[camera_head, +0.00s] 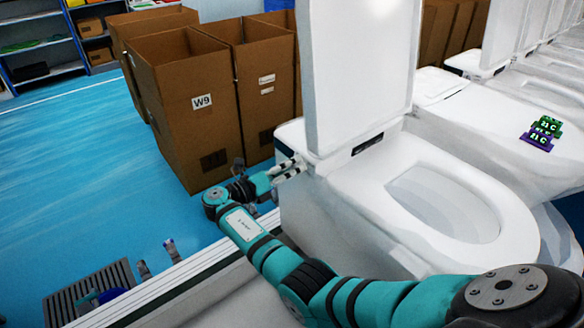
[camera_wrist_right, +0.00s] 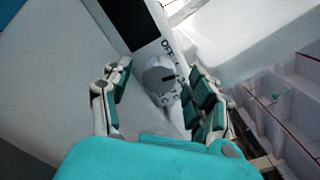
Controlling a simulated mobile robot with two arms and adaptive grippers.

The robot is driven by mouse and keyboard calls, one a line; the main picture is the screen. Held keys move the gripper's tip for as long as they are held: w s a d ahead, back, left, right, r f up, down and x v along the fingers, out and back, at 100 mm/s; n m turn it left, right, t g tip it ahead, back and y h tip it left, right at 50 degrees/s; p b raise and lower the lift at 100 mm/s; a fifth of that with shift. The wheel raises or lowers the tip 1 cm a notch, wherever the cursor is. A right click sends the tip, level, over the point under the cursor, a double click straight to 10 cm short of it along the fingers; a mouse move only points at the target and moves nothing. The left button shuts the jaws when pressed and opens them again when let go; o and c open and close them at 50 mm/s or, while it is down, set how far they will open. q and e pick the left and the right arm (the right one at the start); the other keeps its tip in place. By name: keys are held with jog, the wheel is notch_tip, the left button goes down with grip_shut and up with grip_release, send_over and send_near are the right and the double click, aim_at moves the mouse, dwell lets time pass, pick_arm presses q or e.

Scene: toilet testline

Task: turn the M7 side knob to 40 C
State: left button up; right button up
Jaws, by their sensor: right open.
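The side knob (camera_wrist_right: 162,80) is a round grey dial with a dark pointer mark, on the white side of a toilet. "OFF" is printed beside it, below a black panel (camera_wrist_right: 128,20). My right gripper (camera_wrist_right: 160,85) is open, with one finger on each side of the knob; I cannot tell whether they touch it. In the head view the right gripper (camera_head: 287,169) is at the left side of the nearest toilet (camera_head: 350,190), whose lid is up. The knob is hidden there. The M7 label and temperature marks are not readable. My left gripper is not in view.
Cardboard boxes (camera_head: 198,100), one marked W9, stand on the blue floor behind the gripper. A dark grate (camera_head: 90,292) lies at lower left.

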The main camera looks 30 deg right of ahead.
jog(key=c, duration=1.1)
jog(key=shift+c, duration=0.2)
